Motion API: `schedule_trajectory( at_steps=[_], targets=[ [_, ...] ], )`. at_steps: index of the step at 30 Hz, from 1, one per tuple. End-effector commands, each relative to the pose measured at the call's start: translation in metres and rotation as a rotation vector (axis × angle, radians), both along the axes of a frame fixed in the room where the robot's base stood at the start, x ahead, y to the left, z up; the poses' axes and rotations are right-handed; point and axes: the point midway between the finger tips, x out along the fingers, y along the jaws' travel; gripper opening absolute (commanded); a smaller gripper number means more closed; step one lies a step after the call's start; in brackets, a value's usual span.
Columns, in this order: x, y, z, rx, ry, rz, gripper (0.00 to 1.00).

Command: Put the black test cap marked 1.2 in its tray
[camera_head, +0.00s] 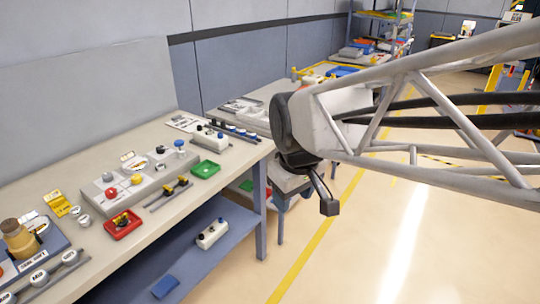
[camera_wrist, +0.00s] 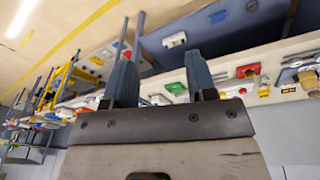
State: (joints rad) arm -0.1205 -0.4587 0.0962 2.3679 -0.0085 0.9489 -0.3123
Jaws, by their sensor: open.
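My gripper (camera_wrist: 160,54) shows in the wrist view with its two dark fingers wide apart and nothing between them. In the head view my arm's end hangs over the floor, right of the bench and apart from it. Small dark caps stand on a white block (camera_head: 206,146) at the bench's far end; their marks are too small to read, so I cannot tell which is 1.2. A green tray (camera_head: 204,175) looks empty beside that block. A red tray (camera_head: 120,232) nearer me holds a yellow and dark item. I cannot tell which tray belongs to the cap.
The bench (camera_head: 157,220) also carries a grey block with coloured knobs (camera_head: 135,190), rods and a tan fitting (camera_head: 18,238). On its blue lower shelf (camera_head: 190,262) lie a white block (camera_head: 212,233) and a blue item (camera_head: 165,286). The floor to the right is open.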

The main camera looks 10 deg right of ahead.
Motion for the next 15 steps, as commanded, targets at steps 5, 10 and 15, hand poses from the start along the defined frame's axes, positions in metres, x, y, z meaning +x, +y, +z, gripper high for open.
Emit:
schedule_trajectory(
  at_steps=[5,10,15],
  targets=[
    [-0.044,-0.026,-0.009,0.029,-0.020,-0.196,0.52],
    [-0.076,-0.042,-0.020,0.052,-0.035,-0.348,0.52],
    [-0.094,-0.049,-0.026,0.067,-0.042,-0.432,0.52]
  ],
)
